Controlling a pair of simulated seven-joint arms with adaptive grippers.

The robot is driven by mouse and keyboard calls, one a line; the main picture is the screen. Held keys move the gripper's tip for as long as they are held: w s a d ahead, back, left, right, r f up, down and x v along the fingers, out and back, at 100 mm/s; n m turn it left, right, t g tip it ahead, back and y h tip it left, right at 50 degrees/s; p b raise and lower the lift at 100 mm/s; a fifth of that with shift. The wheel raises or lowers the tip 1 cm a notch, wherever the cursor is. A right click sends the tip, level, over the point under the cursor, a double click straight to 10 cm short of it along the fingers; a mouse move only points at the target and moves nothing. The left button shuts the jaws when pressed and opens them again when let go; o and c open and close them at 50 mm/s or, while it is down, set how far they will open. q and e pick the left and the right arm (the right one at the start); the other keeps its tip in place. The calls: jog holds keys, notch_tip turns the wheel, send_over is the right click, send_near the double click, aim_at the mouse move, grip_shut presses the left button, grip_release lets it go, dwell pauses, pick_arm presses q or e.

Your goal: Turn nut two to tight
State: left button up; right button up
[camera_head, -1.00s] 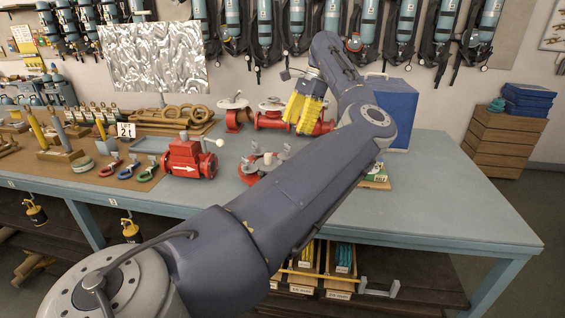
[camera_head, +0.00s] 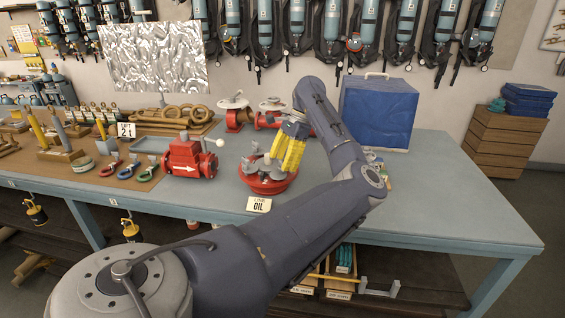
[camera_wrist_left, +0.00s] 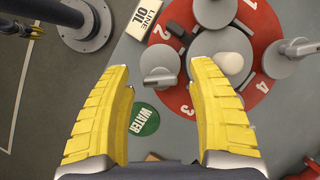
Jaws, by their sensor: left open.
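The red flange (camera_head: 262,187) stands on the table with grey winged nuts on top. In the left wrist view the flange (camera_wrist_left: 262,92) carries the numbers 1, 2 and 3. A grey nut with an upright wing (camera_wrist_left: 160,76) sits between the 2 and the 3. Other grey nuts sit at the top (camera_wrist_left: 213,10) and at the right (camera_wrist_left: 288,62). A pale post (camera_wrist_left: 229,63) rises near the middle. My left gripper (camera_head: 284,166) is open, pointing down above the flange. Its yellow fingers lie either side of the nut by the 2; contact is not visible.
The LINE OIL sign (camera_head: 259,205) stands in front of the flange. A green WATER tag (camera_wrist_left: 144,120) shows beside it in the wrist view. A red valve (camera_head: 188,160) stands to the left and a blue case (camera_head: 378,112) to the right. The front right tabletop is clear.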

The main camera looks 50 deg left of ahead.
pick_arm(q)
jog(key=shift+f, duration=0.1)
grip_shut()
dwell(0.5)
